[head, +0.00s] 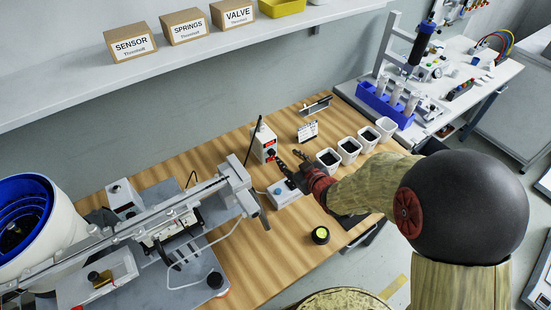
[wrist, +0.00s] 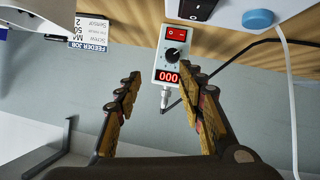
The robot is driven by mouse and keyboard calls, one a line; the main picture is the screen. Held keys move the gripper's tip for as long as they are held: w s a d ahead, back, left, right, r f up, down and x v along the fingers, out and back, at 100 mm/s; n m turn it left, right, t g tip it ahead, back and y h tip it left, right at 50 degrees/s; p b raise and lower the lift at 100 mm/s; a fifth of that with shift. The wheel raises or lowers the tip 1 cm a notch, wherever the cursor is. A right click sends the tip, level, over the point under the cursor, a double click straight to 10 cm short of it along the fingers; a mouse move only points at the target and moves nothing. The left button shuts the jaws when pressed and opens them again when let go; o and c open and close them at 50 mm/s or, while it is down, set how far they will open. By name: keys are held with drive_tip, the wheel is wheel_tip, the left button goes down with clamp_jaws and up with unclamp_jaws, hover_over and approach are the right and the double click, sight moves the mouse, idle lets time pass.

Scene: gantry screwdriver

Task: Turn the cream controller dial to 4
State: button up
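The cream controller (head: 262,146) stands on the wooden bench, left of my gripper in the head view. In the wrist view the controller (wrist: 159,62) shows a red switch, a black dial (wrist: 174,57) and a red display reading 000. The dial's pointer setting is too small to read. My gripper (head: 288,160) is open and empty, its fingertips close to the controller's front. In the wrist view the fingers of my gripper (wrist: 160,88) are spread wide, with the controller beyond them. The right fingertip appears beside the display; I cannot tell whether it touches.
A white box (head: 288,196) with a blue button sits just below my gripper. A job card (head: 307,132) and several white cups (head: 349,149) stand to the right. The gantry rail (head: 150,220) fills the left. A black and yellow round object (head: 320,235) lies near the front edge.

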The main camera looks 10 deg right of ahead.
sight(273, 154)
drive_tip(key=shift+n+y, duration=0.3)
drive_tip(key=shift+y, duration=0.1)
drive_tip(key=w+a+f+b, duration=0.2)
drive_tip(key=w+f, duration=0.1)
drive_tip(key=w+a+f+b, duration=0.1)
drive_tip(key=w, duration=0.1)
drive_tip(key=shift+w+a+f, duration=0.1)
drive_tip(key=shift+a+f, duration=0.05)
drive_tip(key=shift+f, duration=0.2)
drive_tip(key=shift+w+a+f, duration=0.15)
drive_tip(key=shift+w, duration=0.5)
drive_tip(key=shift+c, duration=0.2)
clamp_jaws()
